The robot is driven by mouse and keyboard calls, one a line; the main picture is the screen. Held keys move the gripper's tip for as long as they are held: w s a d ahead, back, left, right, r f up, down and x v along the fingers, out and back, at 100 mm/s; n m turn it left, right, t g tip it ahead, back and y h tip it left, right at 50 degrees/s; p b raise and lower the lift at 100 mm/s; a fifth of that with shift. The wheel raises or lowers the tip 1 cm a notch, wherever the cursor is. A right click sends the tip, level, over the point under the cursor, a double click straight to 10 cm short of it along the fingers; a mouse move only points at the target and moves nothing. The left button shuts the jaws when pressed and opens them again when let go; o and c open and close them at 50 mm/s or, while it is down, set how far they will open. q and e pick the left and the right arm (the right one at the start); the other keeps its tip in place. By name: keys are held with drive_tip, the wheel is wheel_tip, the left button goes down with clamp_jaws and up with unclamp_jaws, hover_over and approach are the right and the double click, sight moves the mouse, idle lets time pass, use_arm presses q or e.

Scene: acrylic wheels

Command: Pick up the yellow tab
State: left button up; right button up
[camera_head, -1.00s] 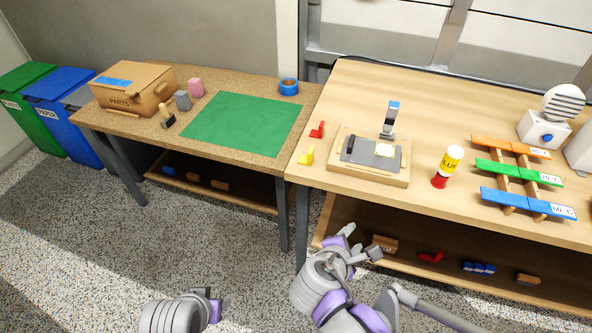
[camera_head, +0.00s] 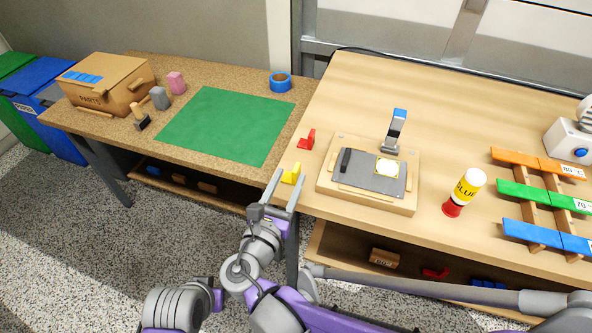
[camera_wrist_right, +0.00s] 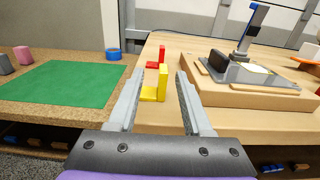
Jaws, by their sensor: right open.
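The yellow tab (camera_head: 291,174) is a small L-shaped piece near the front left corner of the right-hand wooden table. My right gripper (camera_head: 283,176) is open at the table's front edge, with its two fingers pointing at the tab. In the right wrist view the yellow tab (camera_wrist_right: 159,88) stands upright between and slightly beyond the open fingers, with no visible contact. My left gripper (camera_head: 219,298) is low at the bottom of the head view, away from the tables; its jaws are too unclear to read.
A red tab (camera_head: 307,139) stands just behind the yellow one. A wooden fixture (camera_head: 366,201) with a grey plate lies to the right. A glue bottle (camera_head: 464,193) stands farther right. A green mat (camera_head: 226,126) lies on the left-hand table (camera_head: 215,73).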

drive_tip(key=x, duration=0.7)
drive_tip(key=shift+w+d, duration=0.1)
drive_tip(key=shift+d, duration=0.15)
clamp_jaws()
